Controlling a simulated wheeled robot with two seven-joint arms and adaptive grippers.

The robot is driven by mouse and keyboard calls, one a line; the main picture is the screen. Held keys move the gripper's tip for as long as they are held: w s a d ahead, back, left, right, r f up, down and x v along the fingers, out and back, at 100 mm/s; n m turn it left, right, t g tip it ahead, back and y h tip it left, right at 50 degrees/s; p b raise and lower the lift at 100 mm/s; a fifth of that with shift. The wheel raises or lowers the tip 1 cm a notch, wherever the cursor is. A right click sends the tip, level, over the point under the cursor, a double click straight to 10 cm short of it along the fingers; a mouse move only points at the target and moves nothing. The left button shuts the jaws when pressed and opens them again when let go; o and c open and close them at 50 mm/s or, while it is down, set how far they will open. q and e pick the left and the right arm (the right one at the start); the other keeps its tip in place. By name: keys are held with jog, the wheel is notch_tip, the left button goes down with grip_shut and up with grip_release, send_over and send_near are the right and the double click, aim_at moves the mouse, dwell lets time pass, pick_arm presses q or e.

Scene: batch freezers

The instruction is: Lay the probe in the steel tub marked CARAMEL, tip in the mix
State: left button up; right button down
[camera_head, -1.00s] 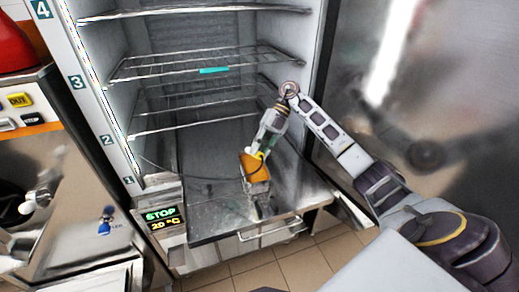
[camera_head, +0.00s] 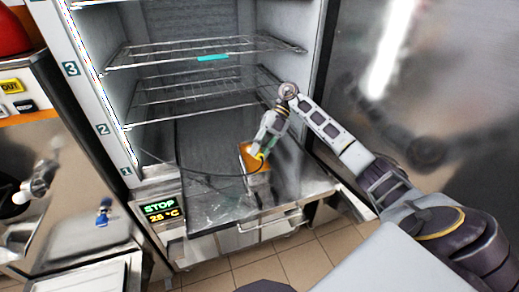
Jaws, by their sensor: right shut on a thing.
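The steel tub (camera_head: 257,184) stands on the cabinet's bottom deck, with orange mix (camera_head: 247,152) showing at its top. I cannot read a CARAMEL mark on it. My right gripper (camera_head: 261,156) reaches down over the tub's opening, shut on the probe. The probe is too small and too covered by the fingers to make out, and I cannot tell whether its tip touches the mix. A thin dark probe cable (camera_head: 200,173) sags from the cabinet's left wall to the gripper. My left gripper is out of view.
Wire shelves (camera_head: 190,97) cross the cabinet above the deck. A green and yellow display (camera_head: 161,210) sits at lower left and reads STOP. A handle (camera_head: 268,225) runs below the deck's front edge. The deck left of the tub is mostly bare. A steel machine (camera_head: 60,180) stands at left.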

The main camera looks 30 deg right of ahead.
jog(key=shift+f+b, duration=0.45)
jog(key=shift+f, duration=0.6)
jog(key=c, duration=1.2)
grip_release()
jog(key=shift+f, duration=0.1)
jog(key=shift+d, duration=0.1)
jog(key=shift+v, duration=5.9)
jog(key=shift+w, duration=0.15)
jog(key=shift+a, duration=0.2)
